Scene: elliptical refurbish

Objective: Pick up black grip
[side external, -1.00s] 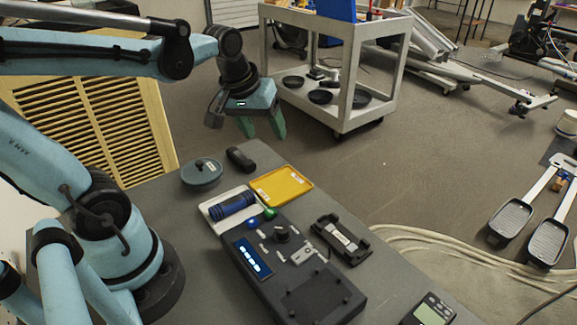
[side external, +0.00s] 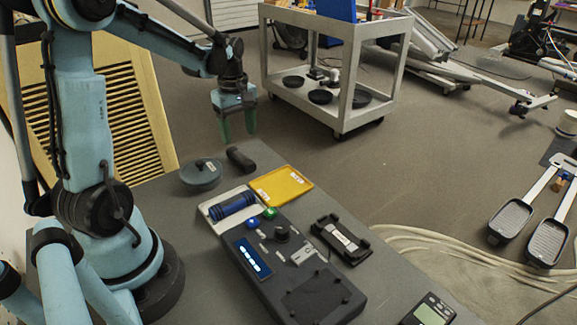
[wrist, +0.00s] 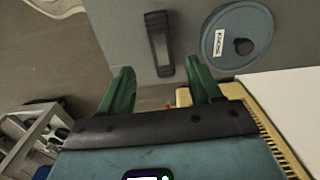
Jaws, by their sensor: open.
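The black grip (side external: 240,159) is a dark, elongated piece lying on the grey table near its far edge, beside a round teal disc. It also shows in the wrist view (wrist: 158,43), at top centre, lying lengthwise up the picture. My gripper (side external: 237,133) hangs above the grip with its green fingers pointing down. In the wrist view my gripper (wrist: 160,66) has its fingers spread apart and nothing between them. The grip's near end lies close to the gap between the fingertips in that picture. The exact height above the grip is hard to tell.
The teal disc (side external: 201,172) has a black knob and sits close left of the grip. A yellow tray (side external: 281,186), a blue ribbed cylinder (side external: 233,204), a black control box (side external: 312,288) and a black cradle (side external: 341,239) stand nearer. A grey cart (side external: 341,110) stands beyond the table.

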